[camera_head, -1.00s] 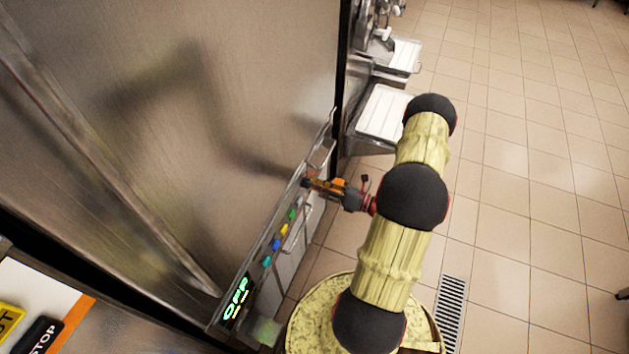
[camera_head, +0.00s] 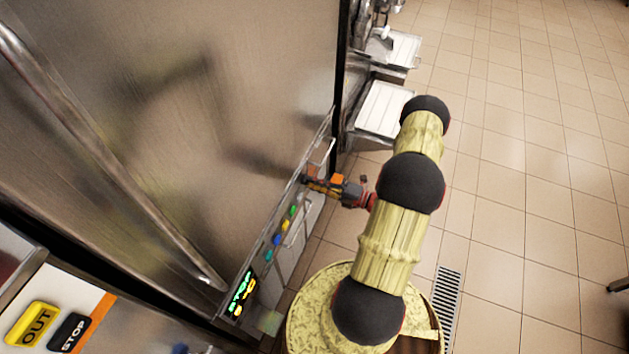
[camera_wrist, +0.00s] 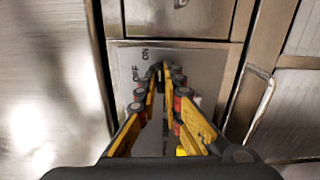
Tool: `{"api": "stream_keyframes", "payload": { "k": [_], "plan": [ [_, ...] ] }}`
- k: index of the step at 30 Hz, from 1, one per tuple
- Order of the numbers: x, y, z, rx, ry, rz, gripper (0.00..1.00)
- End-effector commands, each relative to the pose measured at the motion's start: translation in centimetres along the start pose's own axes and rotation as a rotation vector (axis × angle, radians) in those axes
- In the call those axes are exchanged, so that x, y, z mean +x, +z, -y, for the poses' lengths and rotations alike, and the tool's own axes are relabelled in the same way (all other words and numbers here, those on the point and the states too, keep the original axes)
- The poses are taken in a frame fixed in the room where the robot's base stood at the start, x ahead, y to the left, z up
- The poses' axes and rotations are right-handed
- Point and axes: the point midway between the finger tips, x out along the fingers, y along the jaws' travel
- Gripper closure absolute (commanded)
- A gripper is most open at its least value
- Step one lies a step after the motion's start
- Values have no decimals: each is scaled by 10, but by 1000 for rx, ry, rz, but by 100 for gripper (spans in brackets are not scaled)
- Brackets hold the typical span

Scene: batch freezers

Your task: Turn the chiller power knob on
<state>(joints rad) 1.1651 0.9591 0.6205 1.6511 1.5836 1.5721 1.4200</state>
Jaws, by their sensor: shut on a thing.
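The chiller power knob is mostly hidden between my fingertips; its "ON" and "OFF" labels show on the grey panel (camera_wrist: 190,62) in the wrist view. My gripper (camera_wrist: 158,76) is shut on the knob, its yellow and black fingers reaching in from below. In the head view my gripper (camera_head: 309,181) meets the top end of the narrow control panel, beyond the coloured buttons. The panel's display (camera_head: 240,293) is lit with green text that looks like "STOP" and a yellow line beneath it.
Several coloured buttons, including a blue one (camera_head: 276,240), line the panel. A large steel face (camera_head: 130,120) stands to the left. Yellow OUT (camera_head: 36,323) and black STOP (camera_head: 72,332) buttons are at lower left. White trays (camera_head: 383,108) stand beyond the gripper.

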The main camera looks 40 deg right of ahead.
Motion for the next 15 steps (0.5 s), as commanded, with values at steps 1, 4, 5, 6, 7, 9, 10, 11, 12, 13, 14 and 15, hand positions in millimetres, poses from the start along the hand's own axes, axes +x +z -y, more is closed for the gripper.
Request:
{"api": "stream_keyframes", "payload": {
  "k": [1, 4, 5, 6, 7, 9, 10, 11, 12, 13, 14, 15],
  "plan": [
    [0, 1, 0, 16, -1, 2, 100],
    [0, 1, 0, 45, -1, 2, 100],
    [0, 1, 0, 52, -1, 2, 100],
    [0, 1, 0, 59, -1, 2, 100],
    [0, 1, 1, 64, -1, 2, 100],
    [0, 1, 1, 71, -1, 2, 100],
    [0, 1, 1, 73, -1, 2, 100],
    [0, 1, 1, 75, -1, 2, 100],
    [0, 1, 1, 76, -1, 2, 100],
    [0, 1, 1, 77, -1, 2, 100],
    [0, 1, 1, 77, -1, 2, 100],
    [0, 1, 1, 77, -1, 2, 100]
  ]
}}
